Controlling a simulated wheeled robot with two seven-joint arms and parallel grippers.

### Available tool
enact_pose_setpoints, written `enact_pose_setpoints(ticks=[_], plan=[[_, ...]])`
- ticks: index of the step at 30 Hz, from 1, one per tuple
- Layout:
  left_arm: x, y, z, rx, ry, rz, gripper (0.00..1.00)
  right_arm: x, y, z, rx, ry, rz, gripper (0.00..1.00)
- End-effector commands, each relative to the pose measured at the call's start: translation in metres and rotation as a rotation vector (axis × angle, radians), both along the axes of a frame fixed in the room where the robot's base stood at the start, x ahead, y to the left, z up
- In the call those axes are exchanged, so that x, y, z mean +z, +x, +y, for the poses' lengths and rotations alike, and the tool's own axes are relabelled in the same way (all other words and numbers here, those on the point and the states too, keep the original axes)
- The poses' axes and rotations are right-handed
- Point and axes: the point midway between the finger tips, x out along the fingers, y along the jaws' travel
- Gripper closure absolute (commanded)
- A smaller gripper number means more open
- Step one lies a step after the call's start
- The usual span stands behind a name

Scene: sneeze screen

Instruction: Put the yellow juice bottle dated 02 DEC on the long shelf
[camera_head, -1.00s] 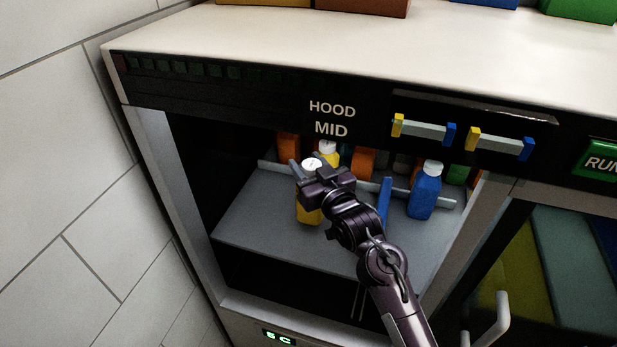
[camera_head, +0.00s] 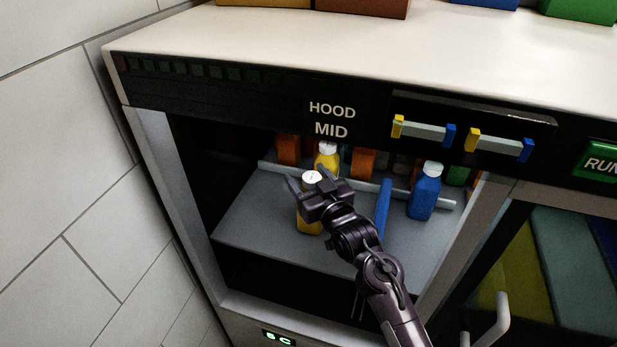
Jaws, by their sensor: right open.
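A yellow bottle with a white cap (camera_head: 309,220) stands upright at the front of the grey shelf (camera_head: 260,225) inside the cabinet. My right gripper (camera_head: 306,188) is open at this bottle's upper part, with one finger at its left and the palm hiding its right side. I cannot tell whether the fingers touch it. A second yellow bottle (camera_head: 326,158) with a white cap stands farther back. No date can be read on either. My left gripper is not in view.
A blue bottle (camera_head: 424,195) stands to the right, beyond a blue divider (camera_head: 384,205). A grey rail (camera_head: 275,170) crosses the shelf, with orange items (camera_head: 288,150) behind it. The cabinet's side posts and the overhanging hood panel (camera_head: 230,95) frame the opening.

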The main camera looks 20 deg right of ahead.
Motion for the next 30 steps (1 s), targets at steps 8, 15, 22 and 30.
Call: enact_pose_setpoints(ticks=[8, 15, 22, 30], plan=[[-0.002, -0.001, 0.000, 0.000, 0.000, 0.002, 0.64, 0.000, -0.018, -0.004, -0.001, -0.002, 0.003, 0.37], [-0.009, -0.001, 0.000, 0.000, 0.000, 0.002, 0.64, -0.001, -0.068, -0.013, 0.000, -0.002, 0.003, 0.37], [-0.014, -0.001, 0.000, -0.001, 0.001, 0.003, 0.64, 0.000, -0.104, -0.020, 0.000, 0.000, 0.002, 0.37], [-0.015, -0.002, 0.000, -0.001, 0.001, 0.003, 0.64, 0.002, -0.118, -0.023, 0.000, 0.000, 0.000, 0.37]])
